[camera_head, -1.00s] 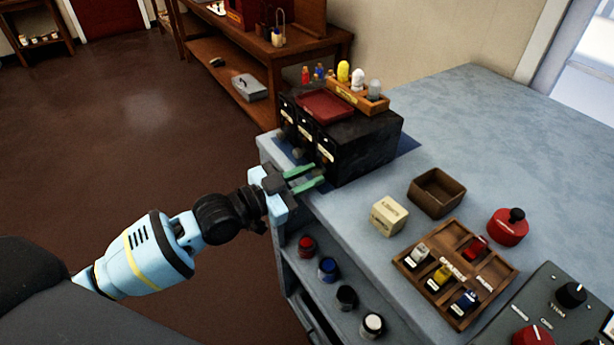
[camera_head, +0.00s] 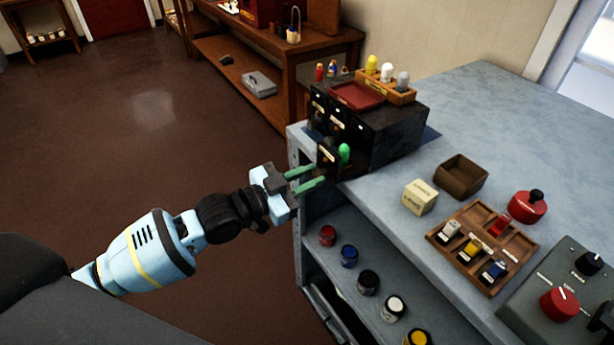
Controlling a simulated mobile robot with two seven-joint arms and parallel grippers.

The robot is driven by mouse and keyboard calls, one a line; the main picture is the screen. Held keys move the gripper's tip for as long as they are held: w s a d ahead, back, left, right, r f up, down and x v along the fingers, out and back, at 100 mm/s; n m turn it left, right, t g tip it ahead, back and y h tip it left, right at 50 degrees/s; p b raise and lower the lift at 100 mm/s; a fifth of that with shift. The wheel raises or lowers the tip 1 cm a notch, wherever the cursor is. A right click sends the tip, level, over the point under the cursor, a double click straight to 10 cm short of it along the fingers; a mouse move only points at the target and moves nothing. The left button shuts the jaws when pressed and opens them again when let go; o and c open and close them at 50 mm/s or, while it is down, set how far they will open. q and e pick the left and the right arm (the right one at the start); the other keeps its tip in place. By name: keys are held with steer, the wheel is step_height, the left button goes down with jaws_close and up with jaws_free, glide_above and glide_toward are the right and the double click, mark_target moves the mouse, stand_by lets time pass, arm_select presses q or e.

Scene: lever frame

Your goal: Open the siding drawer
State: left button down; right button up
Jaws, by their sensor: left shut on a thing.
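A black cabinet (camera_head: 400,138) with several small drawers stands on the grey-blue bench. Its nearest drawer (camera_head: 327,157) is pulled out toward the left, and a green rounded thing (camera_head: 344,153) shows in it. The drawer's label is too small to read. My left gripper (camera_head: 315,175) is at the front of this drawer, its green fingers shut on the handle. The handle is mostly hidden by the fingers. The other drawers look shut. My right gripper is not in view.
A brown box (camera_head: 461,177), a cream block (camera_head: 420,197), a wooden tray (camera_head: 500,265) and a red knob (camera_head: 527,206) are on the bench (camera_head: 500,115). Several paint pots stand on the shelf below (camera_head: 340,225). The floor left of the bench is clear.

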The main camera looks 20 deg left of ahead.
arm_select(q)
steer(key=shift+w+d, duration=0.1)
steer(key=shift+w, duration=0.05)
steer(key=c, duration=1.3)
jaws_free()
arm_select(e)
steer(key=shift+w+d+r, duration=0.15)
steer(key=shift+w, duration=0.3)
arm_select(q)
steer(key=shift+o, duration=0.2)
steer(key=v, duration=0.8)
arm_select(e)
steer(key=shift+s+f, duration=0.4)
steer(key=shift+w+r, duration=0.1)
